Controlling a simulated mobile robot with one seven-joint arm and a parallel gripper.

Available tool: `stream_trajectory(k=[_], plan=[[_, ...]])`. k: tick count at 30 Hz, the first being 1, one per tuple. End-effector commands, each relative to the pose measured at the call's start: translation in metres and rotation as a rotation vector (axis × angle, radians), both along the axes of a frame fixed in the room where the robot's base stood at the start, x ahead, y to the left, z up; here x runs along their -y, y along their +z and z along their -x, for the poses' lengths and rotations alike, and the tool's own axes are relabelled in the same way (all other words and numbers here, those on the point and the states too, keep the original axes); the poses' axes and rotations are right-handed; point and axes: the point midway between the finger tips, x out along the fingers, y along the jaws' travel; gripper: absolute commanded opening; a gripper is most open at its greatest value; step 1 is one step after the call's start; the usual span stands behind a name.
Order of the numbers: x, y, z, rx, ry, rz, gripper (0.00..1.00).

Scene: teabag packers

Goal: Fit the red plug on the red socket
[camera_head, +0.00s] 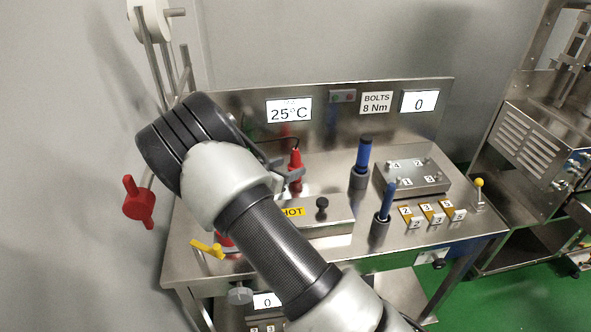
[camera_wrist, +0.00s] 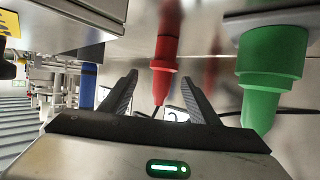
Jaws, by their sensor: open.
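The red plug (camera_head: 295,160) stands upright on the steel bench, with a dark cable at its top. It also shows in the wrist view (camera_wrist: 166,45), where the picture is upside down and the cable end points down. My gripper (camera_head: 290,176) is beside the plug in the head view, partly hidden by my arm. In the wrist view my gripper (camera_wrist: 160,77) is open, with the plug in line with the gap between the fingers; I cannot tell how deep it is. A red part (camera_head: 224,239) shows beside my arm; I cannot tell whether it is the red socket.
A green plug-like part (camera_wrist: 272,62) stands to the right in the wrist view. A box marked HOT (camera_head: 325,215) with a black knob is in front of the plug. Blue-handled tools (camera_head: 363,155) stand to the right. A yellow handle (camera_head: 207,248) is at the front left.

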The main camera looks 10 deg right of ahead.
Motion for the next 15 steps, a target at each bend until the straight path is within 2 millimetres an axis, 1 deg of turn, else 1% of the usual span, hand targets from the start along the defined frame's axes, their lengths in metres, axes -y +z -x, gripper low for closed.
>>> stream_trajectory(k=[1, 4, 6, 11, 15], plan=[[0.007, -0.006, -0.007, 0.000, -0.002, 0.001, 0.56], [0.018, -0.011, -0.018, 0.000, -0.001, 0.001, 0.56], [0.022, -0.014, -0.024, -0.001, 0.001, 0.000, 0.56], [0.028, -0.017, -0.030, 0.000, 0.000, 0.000, 0.56], [0.037, -0.024, -0.044, 0.000, 0.000, 0.000, 0.56]])
